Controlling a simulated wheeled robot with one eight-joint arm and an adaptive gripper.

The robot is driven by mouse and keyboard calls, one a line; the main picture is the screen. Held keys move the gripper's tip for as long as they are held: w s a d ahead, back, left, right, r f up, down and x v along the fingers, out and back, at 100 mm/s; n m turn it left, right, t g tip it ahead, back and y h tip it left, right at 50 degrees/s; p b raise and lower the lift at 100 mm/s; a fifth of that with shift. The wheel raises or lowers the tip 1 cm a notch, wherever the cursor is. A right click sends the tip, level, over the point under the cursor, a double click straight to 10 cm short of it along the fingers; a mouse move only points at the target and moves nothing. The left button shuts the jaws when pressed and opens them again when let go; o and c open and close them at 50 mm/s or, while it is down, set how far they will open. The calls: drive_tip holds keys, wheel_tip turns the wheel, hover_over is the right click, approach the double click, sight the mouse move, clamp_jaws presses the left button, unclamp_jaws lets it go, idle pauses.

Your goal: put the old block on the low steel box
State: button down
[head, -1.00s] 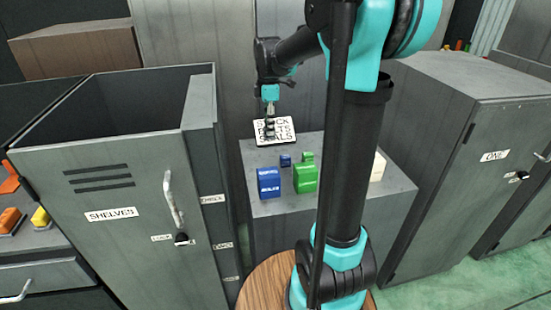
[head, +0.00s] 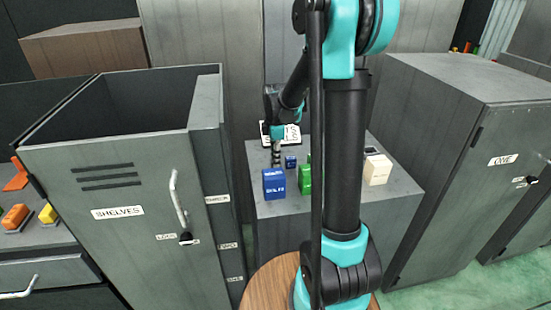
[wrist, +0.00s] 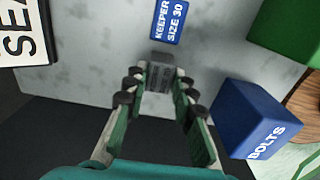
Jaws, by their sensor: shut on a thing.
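A small worn grey block (wrist: 159,76) sits between my fingertips in the wrist view. My gripper (wrist: 160,88) is shut on it, one finger on each side. In the head view my gripper (head: 276,160) points down over the left part of the low steel box (head: 400,190), just behind a blue bolts block (head: 273,184); the held block is not clear there. In the wrist view the box's pale top (wrist: 100,60) lies below the grey block, close to its edge. I cannot tell whether the block touches it.
A taller shelves cabinet (head: 120,185) stands left, another cabinet (head: 450,150) right. My arm hides part of the box.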

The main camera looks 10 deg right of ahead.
drive_tip(key=shift+f, duration=0.15)
drive_tip(key=c, duration=1.3)
unclamp_jaws()
drive_tip(key=shift+o, duration=0.2)
wheel_tip(320, 180, up, 12)
drive_tip(key=shift+r, duration=0.2)
